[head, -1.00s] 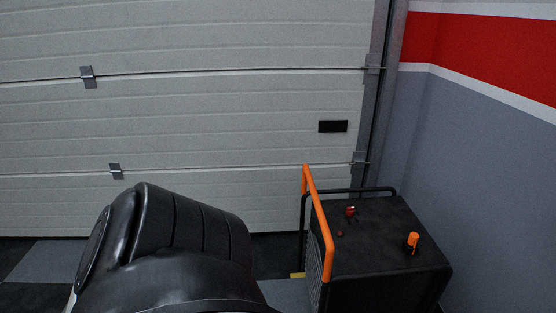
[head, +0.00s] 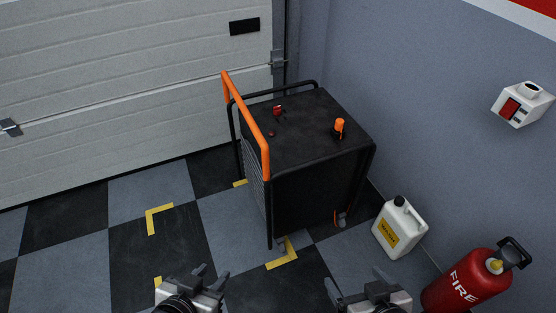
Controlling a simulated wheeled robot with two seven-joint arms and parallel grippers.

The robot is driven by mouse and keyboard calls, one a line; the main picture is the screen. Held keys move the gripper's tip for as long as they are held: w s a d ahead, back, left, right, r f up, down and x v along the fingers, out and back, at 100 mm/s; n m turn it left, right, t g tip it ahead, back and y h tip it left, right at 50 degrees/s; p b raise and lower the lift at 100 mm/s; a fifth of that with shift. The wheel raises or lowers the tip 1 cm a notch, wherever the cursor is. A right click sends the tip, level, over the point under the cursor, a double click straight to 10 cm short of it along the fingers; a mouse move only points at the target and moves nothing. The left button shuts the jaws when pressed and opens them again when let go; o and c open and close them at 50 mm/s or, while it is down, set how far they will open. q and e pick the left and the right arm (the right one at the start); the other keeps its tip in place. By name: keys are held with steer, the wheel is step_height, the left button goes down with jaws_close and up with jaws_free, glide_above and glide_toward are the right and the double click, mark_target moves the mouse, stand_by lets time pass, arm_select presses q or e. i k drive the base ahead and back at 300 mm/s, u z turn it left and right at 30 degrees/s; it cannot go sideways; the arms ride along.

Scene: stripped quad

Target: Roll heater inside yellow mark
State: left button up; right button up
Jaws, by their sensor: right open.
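The heater is a black wheeled box (head: 310,180) with an orange handle bar (head: 246,122) on its left side and an orange knob on top. It stands upright near the wall. The yellow mark is a set of yellow corner strips on the floor, including a left one (head: 152,217) and one (head: 283,255) by the heater's near left foot. The heater stands mostly to the right of the marked area, its left side close to the right-hand corners. My left gripper (head: 210,274) and right gripper (head: 355,282) are at the bottom edge, apart from the heater, open and empty.
A white canister (head: 399,229) and a red fire extinguisher (head: 463,286) stand right of the heater by the grey wall (head: 430,120). A pale garage door (head: 120,90) closes the back. The checkered floor left of the heater is clear.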

mark_target(308, 174)
steer(key=u, duration=0.5)
steer(key=k, duration=0.6)
steer(key=u, duration=0.7)
steer(key=i, duration=0.7)
steer(key=z, duration=1.2)
steer(key=i, duration=1)
steer(key=z, duration=0.3)
